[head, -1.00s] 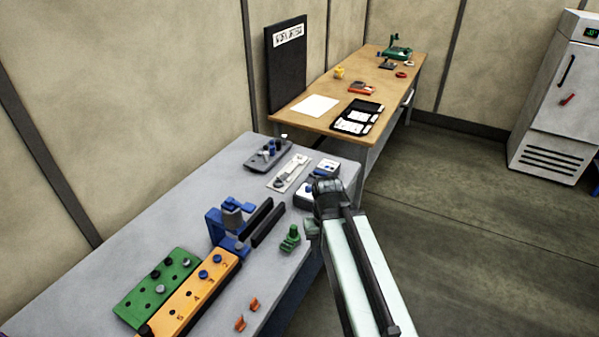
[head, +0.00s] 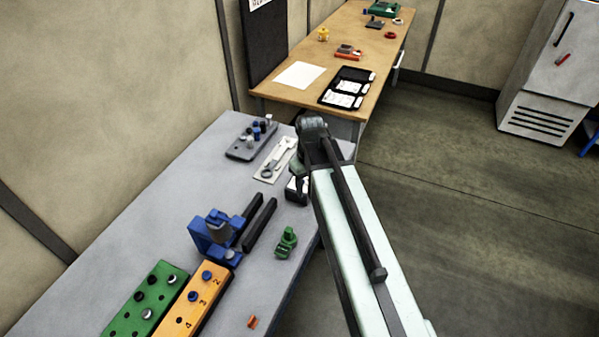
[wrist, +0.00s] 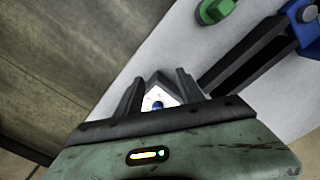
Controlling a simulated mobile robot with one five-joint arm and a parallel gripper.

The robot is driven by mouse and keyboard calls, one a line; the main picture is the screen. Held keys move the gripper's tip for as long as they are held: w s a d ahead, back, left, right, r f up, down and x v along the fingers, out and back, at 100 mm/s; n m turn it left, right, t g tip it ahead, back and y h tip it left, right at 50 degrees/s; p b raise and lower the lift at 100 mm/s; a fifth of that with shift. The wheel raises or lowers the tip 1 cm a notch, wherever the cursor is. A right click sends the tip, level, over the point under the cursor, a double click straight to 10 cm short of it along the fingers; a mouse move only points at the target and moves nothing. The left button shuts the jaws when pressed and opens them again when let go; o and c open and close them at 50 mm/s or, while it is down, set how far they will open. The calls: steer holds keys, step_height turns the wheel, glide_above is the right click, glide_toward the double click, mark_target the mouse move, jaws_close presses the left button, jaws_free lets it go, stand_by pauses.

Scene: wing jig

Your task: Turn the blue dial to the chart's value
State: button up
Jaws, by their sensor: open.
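A blue dial (wrist: 157,104) shows in the wrist view on a small white box (wrist: 154,93), between the two fingers of my gripper (wrist: 158,84). The fingers are apart, and I cannot tell how far they are above the dial. In the head view my gripper (head: 298,172) is over the right edge of the grey table, in front of a white and dark box (head: 297,190). The gripper and arm hide most of that box and its dial. I cannot make out a readable chart value.
A green part (head: 287,242) and a blue fixture with black bars (head: 217,235) stand left of my arm. A grey peg block (head: 240,150) and a pale tray with a tool (head: 275,160) lie behind. A wooden table (head: 372,28) holds a paper sheet (head: 299,75) and black case (head: 347,88).

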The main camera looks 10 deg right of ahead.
steer(key=w+r+n, duration=0.1)
steer(key=w+n, duration=0.1)
steer(key=w, duration=0.1)
steer(key=w+r+n+p, duration=0.1)
steer(key=w, duration=0.2)
steer(key=w+r+n+p, duration=0.1)
steer(key=w+n, duration=0.1)
steer(key=w, duration=0.1)
steer(key=shift+w+a+r+n, duration=0.15)
steer(key=shift+w+n, duration=0.1)
steer(key=shift+n, duration=0.05)
steer(key=shift+s+f+b, duration=0.15)
steer(key=shift+f+b, duration=0.2)
step_height(320, 180, down, 8)
steer(key=b, duration=0.7)
steer(key=shift+r, duration=0.35)
jaws_close()
steer(key=shift+a, duration=0.25)
steer(key=shift+d, duration=0.15)
